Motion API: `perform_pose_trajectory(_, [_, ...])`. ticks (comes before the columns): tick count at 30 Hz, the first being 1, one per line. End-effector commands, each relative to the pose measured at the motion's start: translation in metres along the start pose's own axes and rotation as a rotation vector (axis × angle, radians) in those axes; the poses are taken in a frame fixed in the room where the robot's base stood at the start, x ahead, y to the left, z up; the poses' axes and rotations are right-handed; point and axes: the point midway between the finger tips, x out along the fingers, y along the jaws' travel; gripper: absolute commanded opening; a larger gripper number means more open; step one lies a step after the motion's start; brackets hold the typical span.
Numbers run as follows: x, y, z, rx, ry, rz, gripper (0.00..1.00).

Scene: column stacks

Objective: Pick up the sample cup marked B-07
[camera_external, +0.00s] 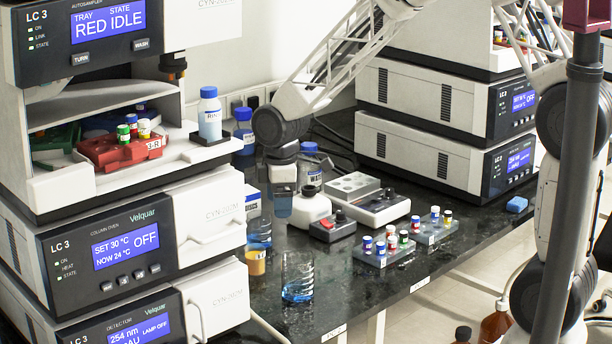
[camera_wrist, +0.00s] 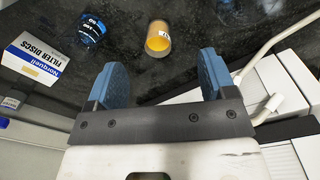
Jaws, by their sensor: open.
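A small cup with amber contents and a white label (camera_external: 256,262) stands on the dark bench, beside the instrument stack at left. The wrist view shows the same cup (camera_wrist: 158,42) beyond and between my fingers, apart from them; the label is too small to read. My gripper (camera_wrist: 158,78) is open, its two blue fingers spread with nothing between them. In the external view my gripper (camera_external: 282,208) points down above the bench, higher than the cup and slightly to its right.
A glass beaker with blue liquid (camera_external: 298,278) stands right of the cup. Vial racks (camera_external: 384,250) stand farther right. A white cabinet (camera_wrist: 285,85) is close at right.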

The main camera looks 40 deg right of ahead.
Motion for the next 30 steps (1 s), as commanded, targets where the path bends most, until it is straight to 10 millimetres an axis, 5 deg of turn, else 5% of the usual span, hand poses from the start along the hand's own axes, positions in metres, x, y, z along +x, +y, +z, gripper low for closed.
perform_pose_trajectory(6, [0.05, 0.011, -0.032, -0.122, -0.015, -0.02, 0.77])
perform_pose_trajectory(12, [0.075, 0.015, -0.048, -0.184, -0.02, -0.028, 0.77])
perform_pose_trajectory(30, [0.088, 0.015, -0.05, -0.198, -0.022, -0.031, 0.77])
